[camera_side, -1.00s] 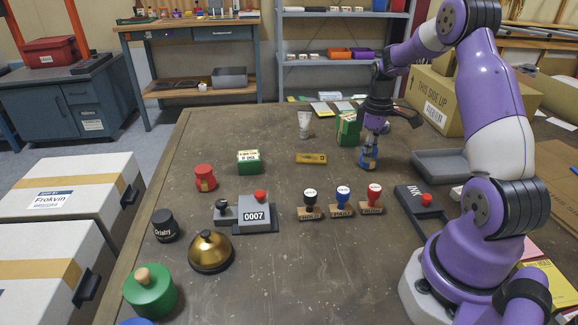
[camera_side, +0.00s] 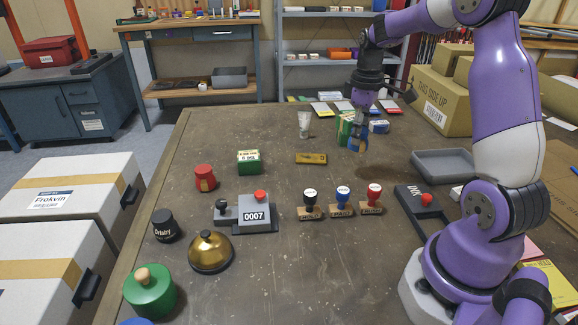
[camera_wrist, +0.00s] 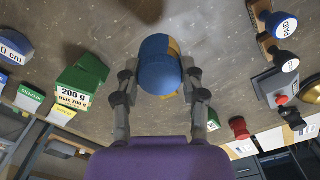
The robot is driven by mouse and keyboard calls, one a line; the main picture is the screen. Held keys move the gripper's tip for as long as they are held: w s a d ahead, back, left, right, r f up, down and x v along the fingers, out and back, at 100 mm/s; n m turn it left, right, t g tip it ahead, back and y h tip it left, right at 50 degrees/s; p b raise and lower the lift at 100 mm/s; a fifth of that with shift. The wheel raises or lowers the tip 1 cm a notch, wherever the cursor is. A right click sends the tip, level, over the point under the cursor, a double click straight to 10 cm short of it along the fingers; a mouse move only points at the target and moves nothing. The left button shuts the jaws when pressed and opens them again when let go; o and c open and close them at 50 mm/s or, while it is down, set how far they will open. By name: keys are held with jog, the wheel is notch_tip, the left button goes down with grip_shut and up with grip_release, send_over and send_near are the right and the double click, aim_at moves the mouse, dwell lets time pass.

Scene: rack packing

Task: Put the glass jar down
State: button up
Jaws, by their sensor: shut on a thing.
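In the side view the jar is in front of a green and white box (camera_side: 343,128) and partly hidden by the fingers. I cannot tell for sure whether its base touches the table.
A grey tray (camera_side: 443,164) is at right. The table (camera_side: 330,250) is clear in front of the stamps.

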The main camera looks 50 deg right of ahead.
jog(key=w+a+r+m, duration=0.2)
jog(key=w+a+r, duration=0.2)
jog(key=w+a, duration=0.55)
jog(key=d+f, duration=0.2)
jog(key=d, duration=0.1)
jog(key=d+f, duration=0.2)
jog(key=d, duration=0.1)
jog(key=d+f, duration=0.2)
jog(key=d, duration=0.2)
jog(key=shift+s+f, duration=0.1)
jog(key=shift+f, duration=1.95)
jog(key=shift+f, duration=0.15)
jog(key=o, duration=1.2)
